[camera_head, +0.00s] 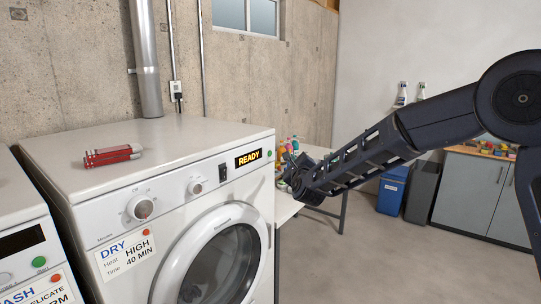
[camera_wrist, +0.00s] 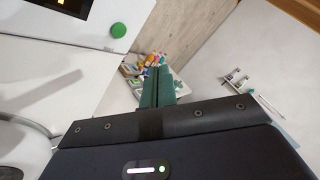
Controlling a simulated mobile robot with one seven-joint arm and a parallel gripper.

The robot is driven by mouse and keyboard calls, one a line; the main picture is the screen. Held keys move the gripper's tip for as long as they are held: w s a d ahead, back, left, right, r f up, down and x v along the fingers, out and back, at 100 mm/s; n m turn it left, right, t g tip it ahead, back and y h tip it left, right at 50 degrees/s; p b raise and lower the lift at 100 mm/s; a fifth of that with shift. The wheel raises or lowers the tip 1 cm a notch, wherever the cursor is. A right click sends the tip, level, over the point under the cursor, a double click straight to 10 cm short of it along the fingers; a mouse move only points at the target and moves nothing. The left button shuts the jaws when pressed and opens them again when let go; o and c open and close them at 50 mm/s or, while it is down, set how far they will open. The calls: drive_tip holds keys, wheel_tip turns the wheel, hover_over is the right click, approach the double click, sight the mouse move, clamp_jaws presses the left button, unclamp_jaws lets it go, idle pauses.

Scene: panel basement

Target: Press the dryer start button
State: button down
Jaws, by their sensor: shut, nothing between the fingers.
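The white dryer (camera_head: 190,230) has a lit READY display (camera_head: 248,158) on its front panel. A round green button (camera_head: 269,154) sits at the panel's right end, just right of the display; it also shows at the upper left of the wrist view (camera_wrist: 118,30). My gripper (camera_wrist: 158,72) is shut and empty, its green fingers together. In the wrist view the fingertips are right of and below the button, apart from it. In the head view my arm reaches in from the right and ends just right of the dryer; the fingertips are hard to make out there.
A red pocketknife-like object (camera_head: 112,155) lies on the dryer top. A washer (camera_head: 22,215) with its own green button stands at left. A table (camera_head: 286,207) with colourful small items is behind my gripper. A blue bin (camera_head: 391,190) and a grey cabinet (camera_head: 470,192) stand farther right.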

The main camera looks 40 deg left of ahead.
sight(270, 154)
drive_tip(key=a, duration=0.6)
drive_tip(key=shift+a, duration=0.25)
drive_tip(key=shift+a, duration=0.15)
idle(1.8)
drive_tip(key=shift+a, duration=0.3)
